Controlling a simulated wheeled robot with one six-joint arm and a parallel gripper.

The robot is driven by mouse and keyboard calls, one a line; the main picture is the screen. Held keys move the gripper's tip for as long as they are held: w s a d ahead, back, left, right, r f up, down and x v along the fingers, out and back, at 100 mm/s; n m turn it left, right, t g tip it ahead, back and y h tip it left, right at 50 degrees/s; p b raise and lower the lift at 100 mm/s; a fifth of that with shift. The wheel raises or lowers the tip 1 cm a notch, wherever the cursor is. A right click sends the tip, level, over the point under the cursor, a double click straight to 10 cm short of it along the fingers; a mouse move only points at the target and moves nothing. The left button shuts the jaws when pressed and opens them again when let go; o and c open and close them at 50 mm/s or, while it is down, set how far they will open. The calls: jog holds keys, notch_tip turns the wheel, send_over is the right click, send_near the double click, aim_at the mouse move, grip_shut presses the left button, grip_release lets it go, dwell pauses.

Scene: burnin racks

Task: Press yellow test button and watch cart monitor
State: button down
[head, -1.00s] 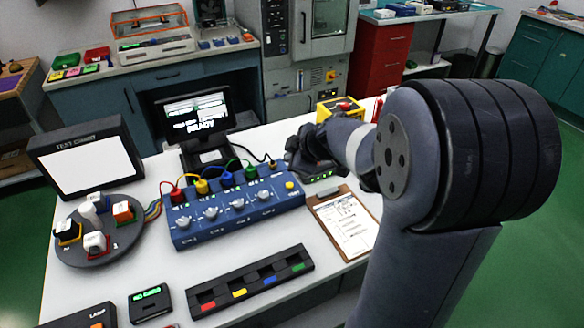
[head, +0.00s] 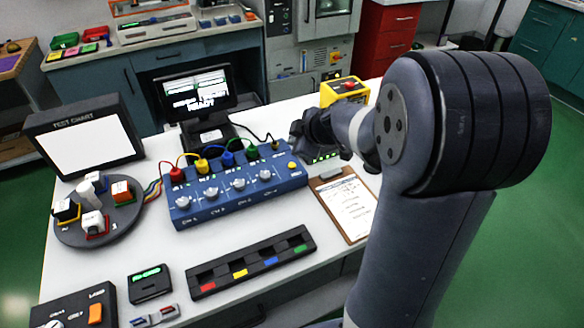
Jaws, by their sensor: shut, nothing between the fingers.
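The blue test box (head: 238,192) lies on the white table with a row of knobs and coloured plugs. A small yellow button (head: 292,165) sits at its right end. My gripper (head: 298,140) is shut and empty, just behind and above that end of the box. The button shows clear of it; the fingertips are small and dark, and I see no contact. A dark monitor (head: 194,84) stands behind the box. Its lit screen shows white text, with a line that seems to read READY.
A yellow box with a red button (head: 344,93) stands behind my gripper. A clipboard (head: 345,205) lies right of the blue box. A black strip with coloured marks (head: 250,264), a round fixture (head: 98,228) and a white test chart (head: 88,140) are also on the table.

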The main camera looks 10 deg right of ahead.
notch_tip(320, 180, down, 4)
jog(key=b, duration=0.2)
jog(key=shift+f+b, duration=0.1)
jog(key=shift+b, duration=0.25)
jog(key=shift+f+b, duration=0.65)
jog(key=shift+b, duration=0.3)
jog(key=shift+f, duration=0.1)
dwell(0.9)
jog(key=shift+f+b, duration=0.35)
jog(key=shift+b, duration=0.5)
jog(key=shift+f+b, duration=0.4)
jog(key=shift+b, duration=0.4)
dwell(0.4)
jog(key=shift+r, duration=0.1)
jog(key=shift+r+p, duration=0.3)
jog(key=shift+r, duration=0.45)
jog(key=shift+r, duration=0.1)
jog(key=shift+r+p, duration=1.25)
jog(key=shift+r, duration=1.2)
